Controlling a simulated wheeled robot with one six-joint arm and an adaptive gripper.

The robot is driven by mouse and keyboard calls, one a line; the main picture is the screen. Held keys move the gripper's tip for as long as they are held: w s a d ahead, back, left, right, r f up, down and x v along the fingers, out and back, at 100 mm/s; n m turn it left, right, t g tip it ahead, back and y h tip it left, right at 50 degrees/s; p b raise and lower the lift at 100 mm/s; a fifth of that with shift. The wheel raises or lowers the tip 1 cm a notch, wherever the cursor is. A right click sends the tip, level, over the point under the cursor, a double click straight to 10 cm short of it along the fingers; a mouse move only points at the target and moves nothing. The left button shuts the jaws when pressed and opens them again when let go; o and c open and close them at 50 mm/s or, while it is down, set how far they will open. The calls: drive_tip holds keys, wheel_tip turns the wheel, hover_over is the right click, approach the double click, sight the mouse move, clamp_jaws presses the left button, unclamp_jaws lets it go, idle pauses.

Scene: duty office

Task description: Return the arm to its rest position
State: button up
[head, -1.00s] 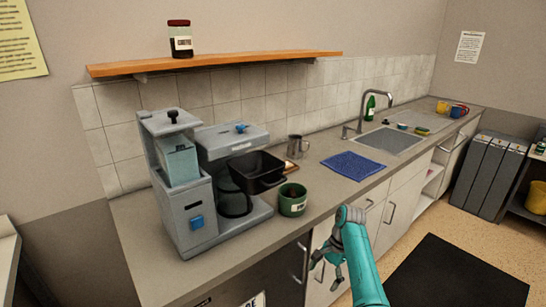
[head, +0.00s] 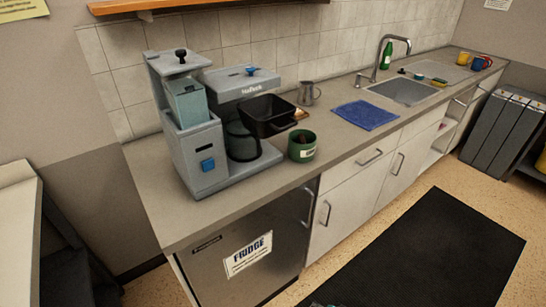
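The arm is low and clear of the counter (head: 240,205) as far as the view shows.
The fridge (head: 245,262) is below. A black mat (head: 425,255) lies on open floor.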

drive_tip(key=s+r+n+t+h, duration=0.15)
drive_tip(key=s+r, duration=0.25)
drive_tip(key=s, duration=0.7)
drive_tip(key=s+r+n+t, duration=0.2)
drive_tip(key=s+r+t, duration=0.15)
drive_tip(key=s, duration=0.85)
drive_tip(key=s+r+n+t, duration=0.1)
drive_tip(key=s+r, duration=0.3)
drive_tip(key=r, duration=0.5)
drive_tip(key=s+r+n+t, duration=0.1)
drive_tip(key=s+r+t, duration=0.1)
drive_tip(key=s+r, duration=0.3)
drive_tip(key=s+r+n+t, duration=0.1)
drive_tip(key=s+r, duration=0.3)
drive_tip(key=r, duration=0.8)
drive_tip(key=shift+s+d+r+n+t, duration=0.3)
drive_tip(key=shift+d+r+n+t, duration=0.1)
drive_tip(key=shift+n, duration=0.15)
